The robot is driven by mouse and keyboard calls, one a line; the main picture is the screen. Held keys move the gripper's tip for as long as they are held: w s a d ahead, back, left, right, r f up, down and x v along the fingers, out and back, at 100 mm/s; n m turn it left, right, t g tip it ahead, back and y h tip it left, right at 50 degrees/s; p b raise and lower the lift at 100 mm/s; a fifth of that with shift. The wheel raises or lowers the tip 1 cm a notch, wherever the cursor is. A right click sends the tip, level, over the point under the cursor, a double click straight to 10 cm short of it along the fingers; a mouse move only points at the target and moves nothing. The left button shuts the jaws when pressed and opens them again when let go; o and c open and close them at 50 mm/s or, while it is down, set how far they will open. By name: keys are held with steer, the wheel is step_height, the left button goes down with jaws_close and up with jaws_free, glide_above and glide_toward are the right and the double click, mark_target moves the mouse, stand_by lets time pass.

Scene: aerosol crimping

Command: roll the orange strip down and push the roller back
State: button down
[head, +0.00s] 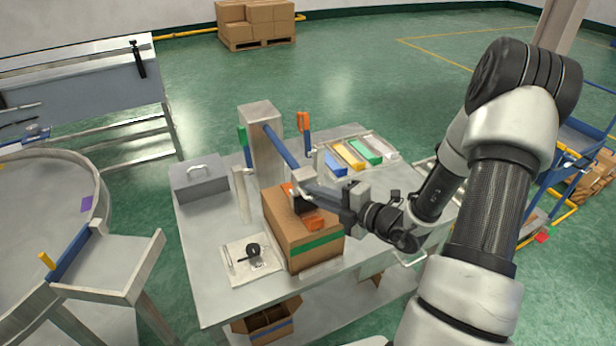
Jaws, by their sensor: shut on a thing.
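A brown cardboard box (283,226) stands on the grey worktable (222,303). An orange strip (314,223) lies across its top, partly hidden by a dark block at the fingertips, which looks like the roller (299,203). My gripper (312,197) reaches in from the right over the box top and is shut on this dark piece. The piece sits on or just above the strip; I cannot tell whether it touches. A green strip (317,244) runs along the box's front side.
A post with a blue arm (281,146) rises behind the box. A grey case (199,179) stands at the left. A pale mat (236,270) with a black-knobbed tool lies front left. A tray of coloured blocks (375,140) is behind right.

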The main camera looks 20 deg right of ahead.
steer(key=shift+s+d+f, duration=0.1)
steer(key=shift+s+f, duration=0.05)
steer(key=shift+s, duration=0.5)
steer(key=shift+s+d+f, duration=0.1)
steer(key=shift+s+f, duration=0.05)
steer(key=shift+s, duration=0.5)
steer(key=c, duration=1.8)
jaws_free()
steer(key=shift+w+r, duration=0.1)
steer(key=v, duration=1.7)
steer(key=shift+d+r, duration=0.15)
